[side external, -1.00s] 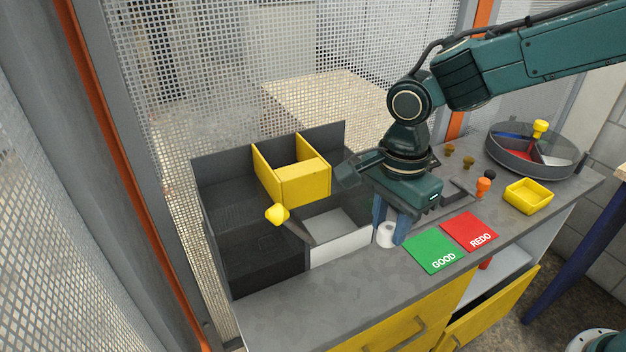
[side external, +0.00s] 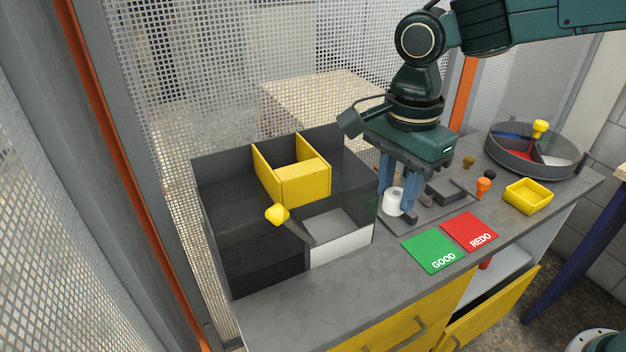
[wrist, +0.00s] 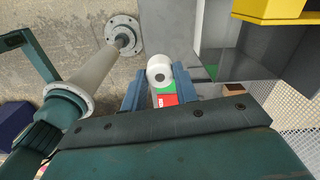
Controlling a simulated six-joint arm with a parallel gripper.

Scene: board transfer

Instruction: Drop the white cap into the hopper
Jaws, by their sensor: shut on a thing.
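The white cap (side external: 392,203) is a small white cylinder with a hole in its end. My gripper (side external: 397,203) points down with its blue fingers shut on the cap, just right of the dark divided bin. In the wrist view the cap (wrist: 160,72) sits between the blue fingertips (wrist: 158,82), its end with the dark hole showing. A yellow open-topped box (side external: 304,186) is set in the back of the bin, to the left of my gripper; it may be the hopper, but no label shows. The cap is apart from it.
The dark bin (side external: 214,250) has a yellow-knobbed lever (side external: 277,214) and a light-floored front compartment. Green GOOD (side external: 434,251) and red REDO (side external: 469,231) cards lie in front. A yellow tray (side external: 528,196), an orange-topped peg (side external: 484,185) and a round divided tray (side external: 535,152) stand right.

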